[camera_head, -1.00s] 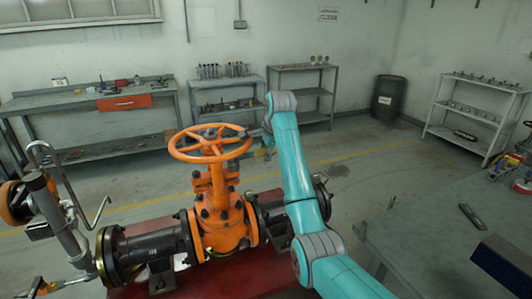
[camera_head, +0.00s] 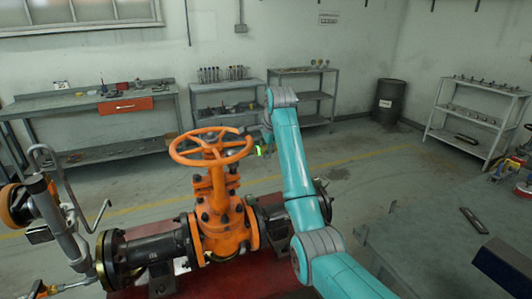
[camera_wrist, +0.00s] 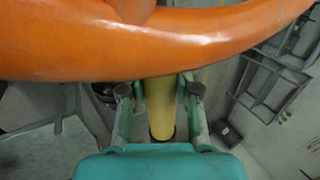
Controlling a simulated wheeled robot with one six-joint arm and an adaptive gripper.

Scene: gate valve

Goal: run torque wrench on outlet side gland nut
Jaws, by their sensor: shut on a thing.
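The orange gate valve (camera_head: 222,232) stands on a red base in the head view, with its handwheel (camera_head: 188,159) on top. Small dark nuts (camera_head: 204,217) show on its body; I cannot tell which is the outlet side gland nut. In the wrist view my gripper (camera_wrist: 159,97) is shut on a yellow cylindrical handle (camera_wrist: 161,110) with a dark end. This may be the torque wrench; its working end is hidden. The orange handwheel rim (camera_wrist: 160,45) crosses in front of the fingers.
Black pipe sections (camera_head: 155,245) flank the valve. Grey bent piping (camera_head: 62,220) stands at the left. A grey table (camera_head: 420,245) is at right. Workbenches and shelves (camera_head: 300,95) line the walls; open floor lies between.

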